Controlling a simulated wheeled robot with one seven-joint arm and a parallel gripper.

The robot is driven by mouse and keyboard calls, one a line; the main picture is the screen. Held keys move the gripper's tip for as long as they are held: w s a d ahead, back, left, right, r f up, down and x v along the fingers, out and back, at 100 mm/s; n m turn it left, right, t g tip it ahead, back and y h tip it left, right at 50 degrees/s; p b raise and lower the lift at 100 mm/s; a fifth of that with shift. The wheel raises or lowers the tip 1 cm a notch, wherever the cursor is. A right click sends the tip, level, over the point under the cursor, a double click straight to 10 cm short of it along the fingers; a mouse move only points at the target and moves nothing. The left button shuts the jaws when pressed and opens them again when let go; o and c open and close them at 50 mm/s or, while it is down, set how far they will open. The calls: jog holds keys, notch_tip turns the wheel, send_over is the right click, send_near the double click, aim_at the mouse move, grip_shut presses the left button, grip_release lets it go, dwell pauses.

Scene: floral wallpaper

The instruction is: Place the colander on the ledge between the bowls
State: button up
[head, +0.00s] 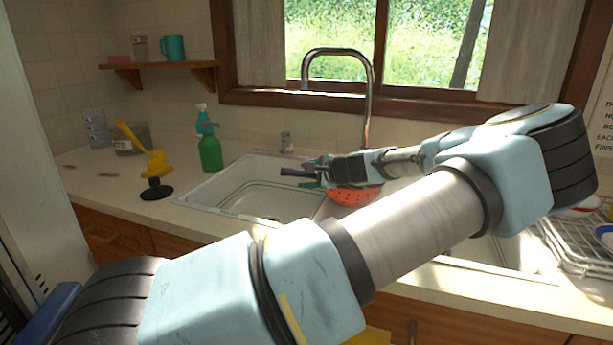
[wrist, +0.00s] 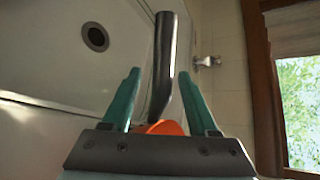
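The colander (head: 355,195) is orange-red, with holes in its side, and sits at the sink below my gripper. Its dark handle (head: 297,173) points left in the head view. The ledge (head: 320,210) between the two sink bowls shows beside the colander; whether the colander touches it is hidden by my arm. My gripper (wrist: 160,72) has its teal fingers on either side of the handle (wrist: 164,65) in the wrist view, with a visible gap at the left finger. A bit of the orange colander (wrist: 166,128) shows near the palm. The left sink bowl (head: 245,197) is empty.
The tall faucet (head: 369,95) stands behind the colander. A green spray bottle (head: 209,150) and a yellow-and-black plunger-like tool (head: 155,175) stand left of the sink. A dish rack (head: 575,245) is at the right. My arm hides much of the right bowl.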

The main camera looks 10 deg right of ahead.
jog(key=shift+r, duration=0.15)
jog(key=shift+s+d, duration=0.15)
jog(key=shift+s, duration=0.05)
jog(key=b+v, duration=0.2)
jog(key=v, duration=0.9)
jog(key=shift+s+r+b, duration=0.15)
jog(key=shift+s+b, duration=0.1)
jog(key=shift+b, duration=0.1)
jog(key=shift+r, duration=0.1)
